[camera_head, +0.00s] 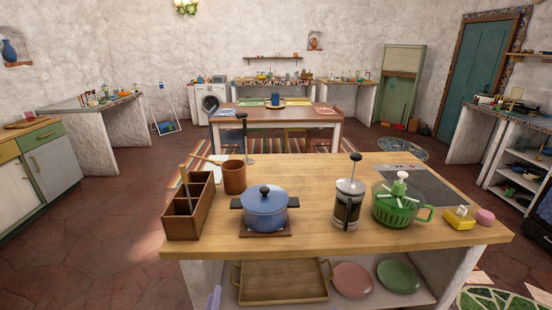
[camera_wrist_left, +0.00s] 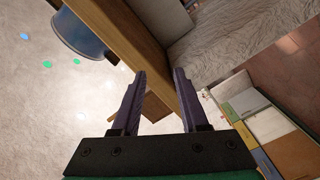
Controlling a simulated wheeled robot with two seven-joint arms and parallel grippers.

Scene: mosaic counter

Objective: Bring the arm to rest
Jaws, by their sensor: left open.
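My left gripper (camera_head: 214,298) shows only as a small purple tip at the bottom edge of the head view, in front of the wooden island counter (camera_head: 310,222) and below its top. In the left wrist view the gripper's two purple fingers (camera_wrist_left: 159,72) are spread apart with nothing held between them. A wooden edge and a blue round thing lie beyond the fingers in that view. My right gripper is not in view.
On the counter stand a wooden caddy (camera_head: 188,212), a brown cup (camera_head: 234,178), a blue pot (camera_head: 265,210), a French press (camera_head: 347,205) and a green spinner (camera_head: 398,205). A wooden tray (camera_head: 283,299) and plates lie on the shelf below. Floor (camera_head: 100,235) at left is clear.

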